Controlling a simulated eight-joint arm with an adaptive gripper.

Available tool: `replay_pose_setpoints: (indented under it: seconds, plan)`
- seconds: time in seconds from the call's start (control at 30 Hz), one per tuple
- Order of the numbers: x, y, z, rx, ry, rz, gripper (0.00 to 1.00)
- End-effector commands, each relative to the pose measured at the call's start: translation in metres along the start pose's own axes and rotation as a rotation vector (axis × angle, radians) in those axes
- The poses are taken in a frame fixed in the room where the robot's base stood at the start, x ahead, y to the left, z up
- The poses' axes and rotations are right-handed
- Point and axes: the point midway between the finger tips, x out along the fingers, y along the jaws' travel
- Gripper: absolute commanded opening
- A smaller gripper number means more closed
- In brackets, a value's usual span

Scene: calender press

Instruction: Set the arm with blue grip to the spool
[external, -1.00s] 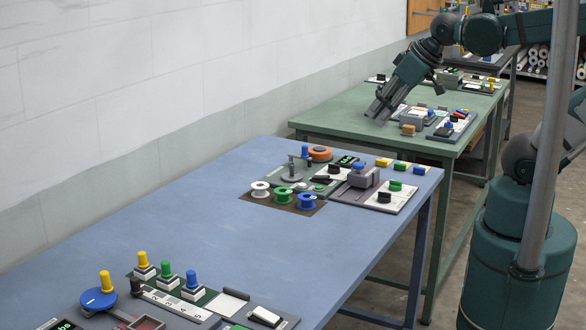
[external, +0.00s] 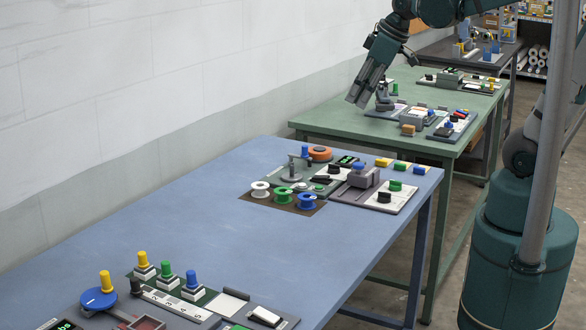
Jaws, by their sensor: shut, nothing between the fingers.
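My gripper (external: 362,97) is shut and empty. It hangs in the air, pointing down-left, in front of the green table's left part, apart from anything on the blue table. On the blue table, a small blue grip (external: 305,151) stands beside an orange round part (external: 320,154) at the back of a grey panel; whether an arm is under it is too small to tell. A white spool (external: 260,188), a green spool (external: 283,195) and a blue spool (external: 306,201) stand in a row on a brown patch in front of that panel.
A grey block with a blue top (external: 362,177) and several coloured buttons are to the right. Yellow, green and blue knobs (external: 191,280) and a blue disc (external: 98,297) are at the front left. The blue table's middle (external: 210,225) is clear. The green table (external: 335,124) stands behind.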

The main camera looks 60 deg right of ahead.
Motion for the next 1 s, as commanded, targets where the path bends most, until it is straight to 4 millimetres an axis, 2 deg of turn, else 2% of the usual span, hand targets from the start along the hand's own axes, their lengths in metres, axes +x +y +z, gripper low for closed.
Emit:
replay_pose_setpoints:
  seconds: [0.5,1.0]
  plan:
    - [0.02,0.045,-0.034,-0.152,-0.064,-0.062,0.0]
    - [0.048,0.093,-0.058,-0.303,-0.103,-0.139,0.0]
